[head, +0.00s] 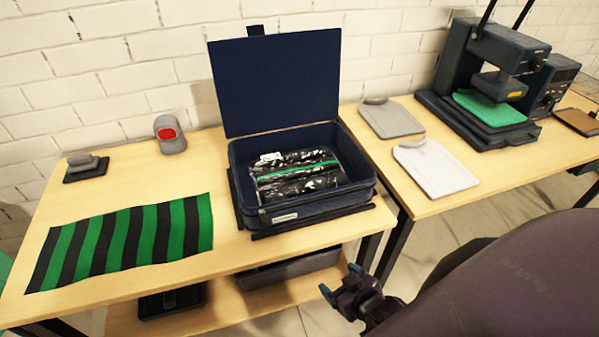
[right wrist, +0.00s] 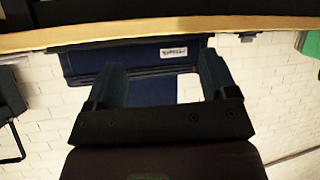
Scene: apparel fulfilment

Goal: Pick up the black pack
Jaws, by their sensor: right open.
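The black pack (head: 300,181) is glossy, with pale marks and a green stripe. It lies inside an open dark blue box (head: 310,213) on the left table, its lid raised at the back. My right gripper (head: 340,279) is open and empty, in front of and below the table's front edge, right of the box front and apart from the pack. In the right wrist view the open fingers (right wrist: 162,75) show with the box's labelled front (right wrist: 140,58) beyond them; the pack is not visible there. My left gripper is not in view.
A green-and-black striped cloth (head: 125,240) lies on the left table (head: 100,195). A grey object with a red face (head: 170,134) stands behind it. A lower shelf holds a grey bin (head: 290,270). The right table carries a heat press (head: 490,80) and two flat boards (head: 435,166).

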